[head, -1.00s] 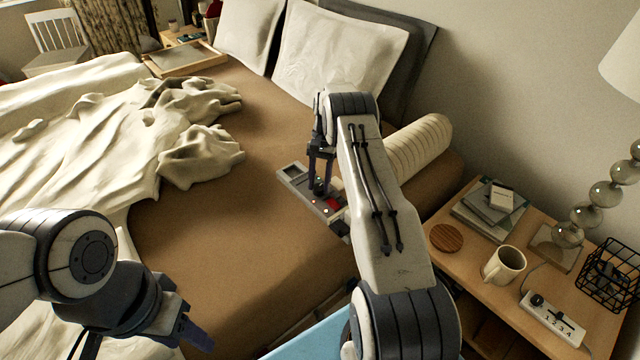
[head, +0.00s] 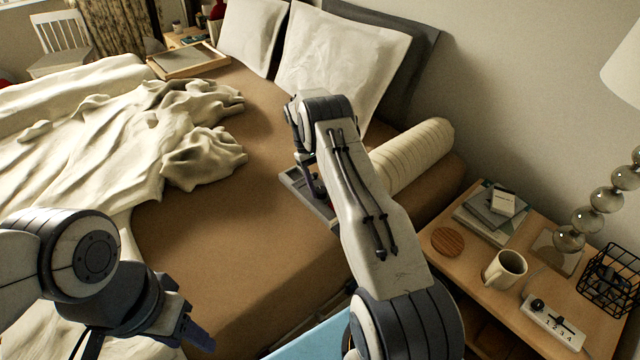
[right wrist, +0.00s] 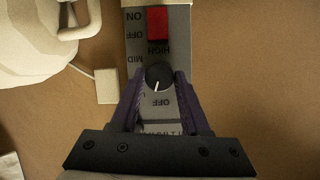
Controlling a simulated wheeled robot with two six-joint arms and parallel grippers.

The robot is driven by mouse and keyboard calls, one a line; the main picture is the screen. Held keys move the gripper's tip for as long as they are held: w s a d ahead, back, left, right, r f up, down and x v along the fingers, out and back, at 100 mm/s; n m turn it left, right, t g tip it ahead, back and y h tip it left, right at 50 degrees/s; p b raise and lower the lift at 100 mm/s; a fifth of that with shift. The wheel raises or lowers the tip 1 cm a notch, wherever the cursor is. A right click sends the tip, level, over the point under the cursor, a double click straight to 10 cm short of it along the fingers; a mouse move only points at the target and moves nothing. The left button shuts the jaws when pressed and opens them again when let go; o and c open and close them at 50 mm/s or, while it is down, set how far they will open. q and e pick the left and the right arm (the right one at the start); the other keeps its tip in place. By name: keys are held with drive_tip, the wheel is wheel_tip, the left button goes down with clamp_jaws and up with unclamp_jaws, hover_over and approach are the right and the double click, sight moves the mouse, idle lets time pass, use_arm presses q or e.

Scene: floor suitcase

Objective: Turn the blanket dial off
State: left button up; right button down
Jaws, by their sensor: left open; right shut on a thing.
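The grey blanket controller (head: 292,178) lies on the brown bed and is partly hidden by my right arm in the head view. The right wrist view shows its panel (right wrist: 180,50) with HIGH, MID and OFF printed around a black dial (right wrist: 158,72). The dial's white mark points down and slightly left, close to the lower OFF label. My right gripper (right wrist: 160,92), also in the head view (head: 318,190), is shut on the dial, with a purple finger on each side. My left gripper (head: 197,338) is open over the near left edge of the bed, away from the controller.
A red switch (right wrist: 157,24) sits above the dial. A white bolster (head: 415,155) lies beyond my right arm. The nightstand (head: 465,270) at right holds a mug (head: 505,269), books, a lamp and a white box (head: 552,320) marked with numbers. The bed's middle is clear.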

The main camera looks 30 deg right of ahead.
drive_tip(key=shift+r+n+t+h+p, duration=0.1)
drive_tip(key=shift+n+t+h+p, duration=0.4)
drive_tip(key=shift+n, duration=1.3)
drive_tip(key=shift+h, duration=0.3)
drive_tip(key=shift+c, duration=1.9)
unclamp_jaws()
drive_tip(key=shift+a, duration=0.1)
drive_tip(key=v, duration=1)
drive_tip(key=shift+w, duration=0.2)
drive_tip(key=shift+r, duration=0.1)
